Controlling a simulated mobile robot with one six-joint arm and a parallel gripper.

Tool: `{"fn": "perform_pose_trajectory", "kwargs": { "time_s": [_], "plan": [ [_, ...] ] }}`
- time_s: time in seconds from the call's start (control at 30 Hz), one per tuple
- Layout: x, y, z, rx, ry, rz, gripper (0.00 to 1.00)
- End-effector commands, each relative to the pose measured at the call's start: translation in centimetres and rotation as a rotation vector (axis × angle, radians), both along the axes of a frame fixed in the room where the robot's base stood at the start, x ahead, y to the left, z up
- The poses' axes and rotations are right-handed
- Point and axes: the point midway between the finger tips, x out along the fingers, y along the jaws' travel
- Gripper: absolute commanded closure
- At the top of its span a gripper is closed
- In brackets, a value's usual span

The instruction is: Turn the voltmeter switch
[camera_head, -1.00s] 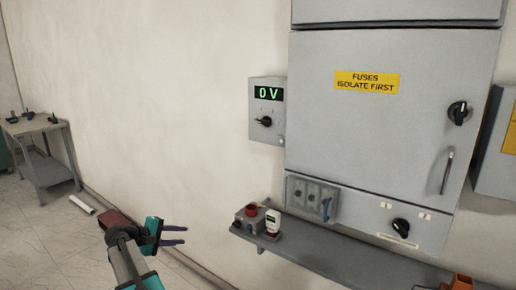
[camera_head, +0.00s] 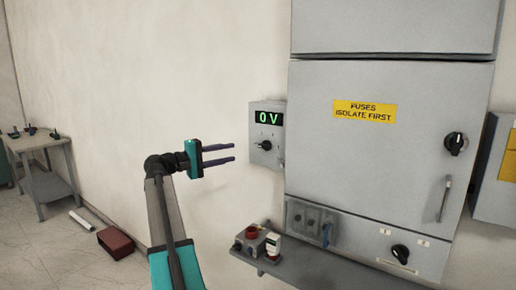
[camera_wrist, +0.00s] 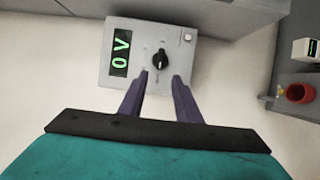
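The voltmeter is a small grey box (camera_head: 264,158) on the wall, left of the large cabinet. Its display (camera_head: 269,117) reads "0 V" in green. Its black rotary switch (camera_head: 266,146) sits below the display. My gripper (camera_head: 234,153) is just left of the box, with its two dark fingers apart and pointing at it. In the wrist view the switch (camera_wrist: 161,59) lies ahead of and between the open fingertips (camera_wrist: 160,76), with nothing held. I cannot tell the exact gap between the fingertips and the switch.
A shelf (camera_head: 320,277) below carries a red-topped item (camera_head: 251,233) and a white device (camera_head: 272,246). A side table (camera_head: 50,185) stands far left. Bare wall surrounds my arm.

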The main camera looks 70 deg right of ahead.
Motion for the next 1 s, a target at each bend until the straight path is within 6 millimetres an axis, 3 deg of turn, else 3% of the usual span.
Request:
{"fn": "perform_pose_trajectory", "kwargs": {
  "time_s": [0.47,1.0],
  "plan": [
    [-0.5,-0.7,0.0,0.002,-0.001,0.000,0.70],
    [-4.6,-6.1,0.1,0.002,0.000,-0.002,0.70]
  ]
}}
